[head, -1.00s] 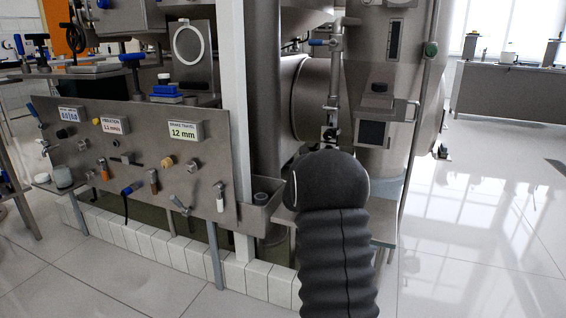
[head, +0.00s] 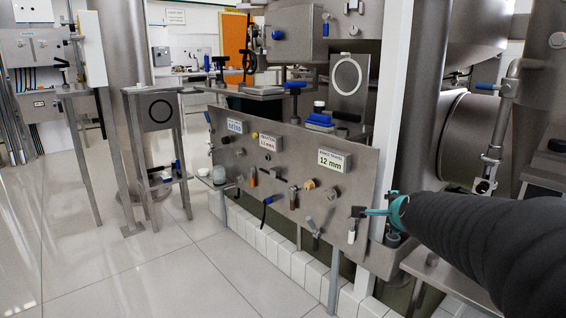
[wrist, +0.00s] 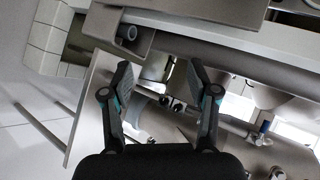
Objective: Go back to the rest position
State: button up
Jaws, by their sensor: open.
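My gripper (head: 362,212) shows in the head view at the right end of the steel control panel (head: 345,205), at the end of my dark ribbed arm. In the wrist view my gripper (wrist: 160,85) is open, its two dark fingers well apart with nothing between them.
A small open steel box (wrist: 125,35) lies beyond the fingers in the wrist view. A white-tiled ledge (head: 285,255) runs below the panel. A steel stand (head: 157,110) is left of the panel. The tiled floor (head: 130,270) at front left is clear.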

jog(key=s+a+f+n+g+y+p, duration=0.1)
jog(key=s+a+n+g+p, duration=0.1)
jog(key=s+a+n, duration=0.3)
jog(key=s+a+f+n+g+y+p, duration=0.1)
jog(key=s+a+n+g, duration=0.3)
jog(key=s+n, duration=1)
jog(key=s+a+f+p, duration=0.1)
jog(key=s, duration=1)
jog(key=shift+f, duration=0.15)
